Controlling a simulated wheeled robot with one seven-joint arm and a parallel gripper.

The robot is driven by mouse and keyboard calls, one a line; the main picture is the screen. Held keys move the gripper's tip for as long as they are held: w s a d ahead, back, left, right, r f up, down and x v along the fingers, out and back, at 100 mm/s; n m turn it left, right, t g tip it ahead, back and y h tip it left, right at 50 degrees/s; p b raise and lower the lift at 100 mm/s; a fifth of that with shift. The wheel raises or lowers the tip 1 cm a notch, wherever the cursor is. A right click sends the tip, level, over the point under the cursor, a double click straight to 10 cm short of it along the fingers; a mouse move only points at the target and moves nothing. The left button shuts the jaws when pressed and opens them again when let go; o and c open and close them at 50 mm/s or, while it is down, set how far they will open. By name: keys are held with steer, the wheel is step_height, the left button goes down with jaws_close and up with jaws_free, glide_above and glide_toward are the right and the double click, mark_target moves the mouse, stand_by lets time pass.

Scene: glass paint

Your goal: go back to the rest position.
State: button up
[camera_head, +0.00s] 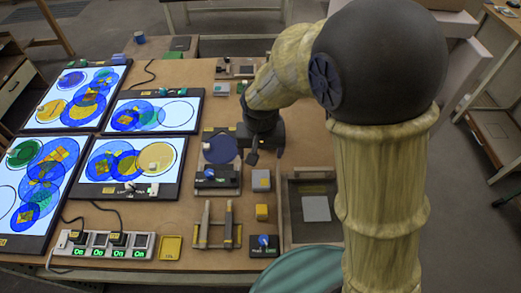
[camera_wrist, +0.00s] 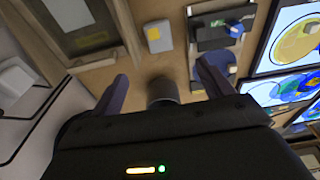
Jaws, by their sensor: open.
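My gripper (camera_head: 265,152) hangs above the wooden table (camera_head: 180,212) in the head view, between the dark blue disc and the wooden tray. In the wrist view my gripper (camera_wrist: 163,80) has its two fingers spread wide, with nothing held between them. My arm runs down from the upper right and hides part of the table's right side. A grey block with a yellow label (camera_head: 261,180) lies below the gripper in the head view, and it also shows beyond the fingers in the wrist view (camera_wrist: 157,36).
Several lit panels (camera_head: 130,158) with coloured circles cover the left side. A power strip (camera_head: 105,245) reading "On" lies at the front left. A dark blue disc (camera_head: 220,149), a yellow block (camera_head: 262,212) and a wooden tray (camera_head: 291,225) are near the gripper.

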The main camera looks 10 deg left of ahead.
steer(key=shift+d, duration=0.1)
steer(key=s+d+r+m, duration=0.1)
steer(key=s+d, duration=0.1)
steer(key=d, duration=1)
steer(key=s+d+r+m+t, duration=0.1)
steer(key=s+d, duration=0.1)
steer(key=d, duration=1.1)
steer(key=shift+s+r+m, duration=0.35)
steer(key=shift+r+m, duration=0.05)
